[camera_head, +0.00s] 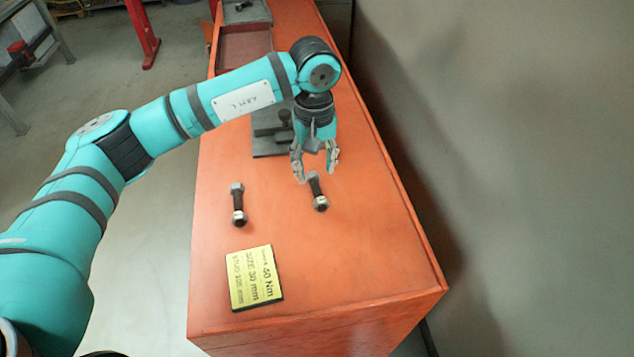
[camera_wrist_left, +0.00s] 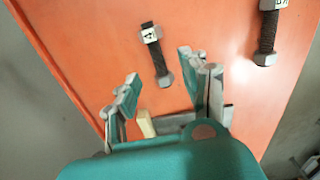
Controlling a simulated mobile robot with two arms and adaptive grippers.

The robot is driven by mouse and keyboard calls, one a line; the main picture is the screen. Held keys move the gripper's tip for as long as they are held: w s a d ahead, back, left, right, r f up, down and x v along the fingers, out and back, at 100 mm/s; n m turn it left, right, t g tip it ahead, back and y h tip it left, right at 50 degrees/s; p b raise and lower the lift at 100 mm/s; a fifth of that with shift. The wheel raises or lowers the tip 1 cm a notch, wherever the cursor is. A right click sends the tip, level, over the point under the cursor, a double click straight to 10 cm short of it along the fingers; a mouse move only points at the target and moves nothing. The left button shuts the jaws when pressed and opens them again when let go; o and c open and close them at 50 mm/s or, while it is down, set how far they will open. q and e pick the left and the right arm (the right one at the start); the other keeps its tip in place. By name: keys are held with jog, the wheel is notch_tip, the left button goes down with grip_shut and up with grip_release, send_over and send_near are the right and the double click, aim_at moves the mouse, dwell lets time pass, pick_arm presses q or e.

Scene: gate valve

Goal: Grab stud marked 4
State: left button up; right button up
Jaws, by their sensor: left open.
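The stud marked 4 (camera_wrist_left: 158,58) is a dark threaded rod with grey nuts at its ends and a white label reading 4. It lies on the orange bench top, and in the head view it is the right-hand stud (camera_head: 318,194). My left gripper (camera_head: 317,176) is open and points down at the stud's far end. In the left wrist view the open fingers (camera_wrist_left: 160,72) show with the stud beyond and between their tips. The fingers hold nothing, and I cannot tell the exact height above the stud. My right gripper is out of view.
A second stud (camera_head: 238,205) lies to the left; it also shows in the left wrist view (camera_wrist_left: 267,35). A yellow sign (camera_head: 254,278) lies nearer the front edge. A grey fixture (camera_head: 268,143) stands behind my gripper. A wall (camera_head: 500,150) runs along the right.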

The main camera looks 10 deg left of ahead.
aim_at(317, 187)
pick_arm(q)
jog(key=shift+f, duration=0.85)
jog(key=shift+f+p, duration=0.15)
jog(key=shift+p, duration=0.2)
notch_tip(317, 187, down, 4)
jog(key=p, duration=0.2)
jog(key=shift+w+d+f+p, duration=0.15)
jog(key=shift+f+p, duration=0.05)
jog(key=shift+p, duration=0.2)
jog(key=shift+f, duration=0.35)
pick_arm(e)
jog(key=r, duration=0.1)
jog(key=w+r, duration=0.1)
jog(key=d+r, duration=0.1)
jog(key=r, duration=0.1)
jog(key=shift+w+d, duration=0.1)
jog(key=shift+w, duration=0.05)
pick_arm(q)
jog(key=shift+c, duration=0.4)
grip_shut()
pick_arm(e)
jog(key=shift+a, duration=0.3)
pick_arm(q)
jog(key=shift+r, duration=0.1)
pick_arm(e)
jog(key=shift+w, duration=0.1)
